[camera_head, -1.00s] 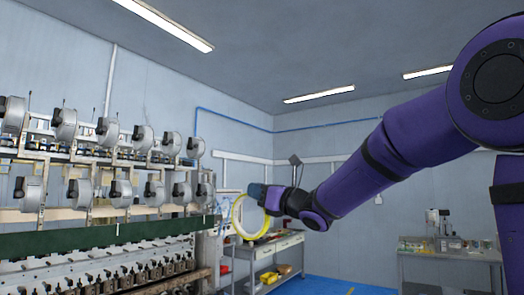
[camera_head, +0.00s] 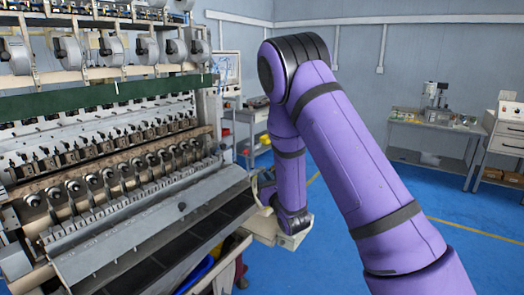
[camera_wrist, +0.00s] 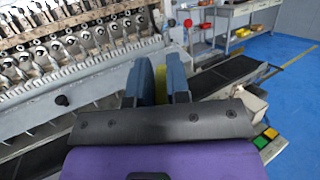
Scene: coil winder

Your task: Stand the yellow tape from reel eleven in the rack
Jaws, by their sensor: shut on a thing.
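My gripper (camera_wrist: 160,80) has its two blue fingers shut on the yellow tape (camera_wrist: 161,92). Only a narrow strip of the tape shows between the fingers in the wrist view; the fingers and wrist hide the rest. In the head view my forearm points down beside the right end of the winder, and the tape cannot be made out clearly. Grey reels (camera_head: 111,50) hang in a row along the upper winder; I cannot read their numbers. I cannot make out the rack for certain.
The coil winder (camera_head: 120,205) fills the left, with a sloped metal cover in front. A button panel (camera_wrist: 265,138) with green and yellow buttons is right of my gripper. A bench (camera_head: 437,129) stands at the back right. Blue floor (camera_head: 345,255) is open on the right.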

